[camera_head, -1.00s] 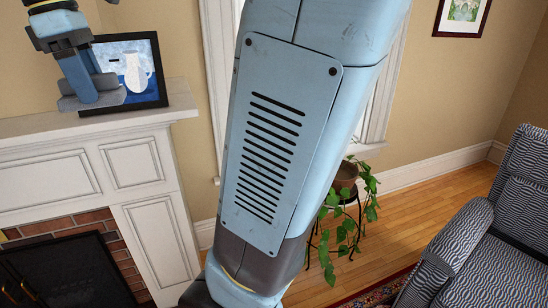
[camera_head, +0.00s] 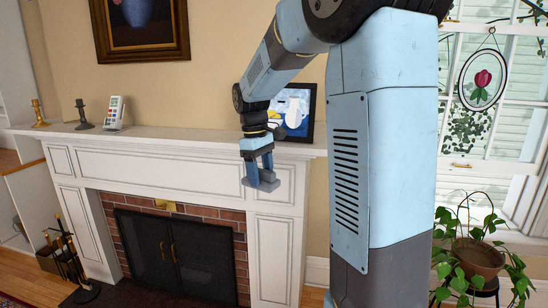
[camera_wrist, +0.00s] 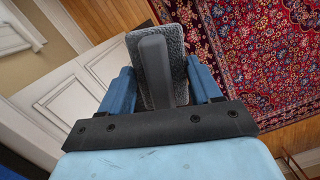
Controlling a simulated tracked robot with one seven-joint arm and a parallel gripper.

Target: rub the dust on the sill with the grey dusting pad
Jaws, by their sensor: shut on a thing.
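My gripper (camera_head: 258,168) hangs pointing down in front of the white mantel, left of the picture's middle in the head view. It is shut on the grey dusting pad (camera_head: 262,185), held in the air. In the wrist view the pad (camera_wrist: 178,45) is grey and fuzzy with a darker smooth handle, between the two blue fingers of my gripper (camera_wrist: 165,85). The window at the far right of the head view has a white sill (camera_head: 517,240), partly covered by a plant. I cannot make out dust on it.
The fireplace mantel (camera_head: 190,138) carries candlesticks, a white device (camera_head: 115,112) and a framed picture (camera_head: 297,108). A potted plant (camera_head: 478,258) stands before the window. Fire tools (camera_head: 70,258) stand at the lower left. A patterned red rug (camera_wrist: 262,60) lies below.

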